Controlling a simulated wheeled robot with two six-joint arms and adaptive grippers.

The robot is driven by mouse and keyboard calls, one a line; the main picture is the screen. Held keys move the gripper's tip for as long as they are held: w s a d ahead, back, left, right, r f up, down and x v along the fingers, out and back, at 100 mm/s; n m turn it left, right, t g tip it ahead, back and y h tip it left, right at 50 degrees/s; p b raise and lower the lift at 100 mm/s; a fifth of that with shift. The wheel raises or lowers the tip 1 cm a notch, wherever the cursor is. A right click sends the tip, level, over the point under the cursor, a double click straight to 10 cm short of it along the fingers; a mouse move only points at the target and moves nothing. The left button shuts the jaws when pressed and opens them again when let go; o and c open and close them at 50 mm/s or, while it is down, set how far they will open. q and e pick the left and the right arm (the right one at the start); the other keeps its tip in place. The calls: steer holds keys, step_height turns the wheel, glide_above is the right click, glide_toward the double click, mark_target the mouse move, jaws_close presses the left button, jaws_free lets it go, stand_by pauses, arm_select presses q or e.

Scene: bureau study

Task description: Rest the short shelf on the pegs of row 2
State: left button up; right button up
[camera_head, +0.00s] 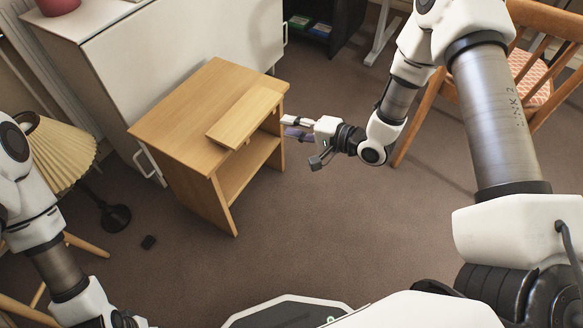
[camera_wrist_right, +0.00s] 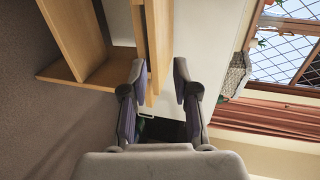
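The short shelf (camera_head: 245,118), a pale wood board, lies flat on top of the small wooden bookcase (camera_head: 178,108), along its front edge. My right gripper (camera_head: 287,126) is beside the bookcase's right front corner, fingers pointing at it. In the right wrist view the gripper (camera_wrist_right: 160,78) is open, with the shelf's edge (camera_wrist_right: 157,45) ahead between its fingertips; I cannot tell whether either finger touches it. Inside the bookcase a lower board (camera_head: 250,165) shows. The pegs of row 2 are hidden under the top. My left gripper is mostly cut off at the bottom left.
A white cabinet (camera_head: 180,50) stands close behind the bookcase. A wooden chair (camera_head: 530,70) is at the right. The carpet (camera_head: 300,220) in front of the bookcase is clear.

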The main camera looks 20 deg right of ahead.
mark_target(261, 121)
steer(key=b+x, duration=0.1)
steer(key=x, duration=0.3)
steer(key=b+x, duration=0.2)
steer(key=x, duration=0.1)
steer(key=d+f+b+x, duration=0.1)
steer(key=b+x, duration=0.1)
steer(key=x, duration=0.2)
steer(key=shift+w+a+f, duration=0.15)
steer(key=shift+w+a, duration=0.05)
steer(key=shift+w, duration=0.2)
arm_select(q)
step_height(261, 121, down, 7)
steer(key=shift+r, duration=0.15)
steer(key=shift+w+d, duration=0.1)
arm_select(e)
jaws_close()
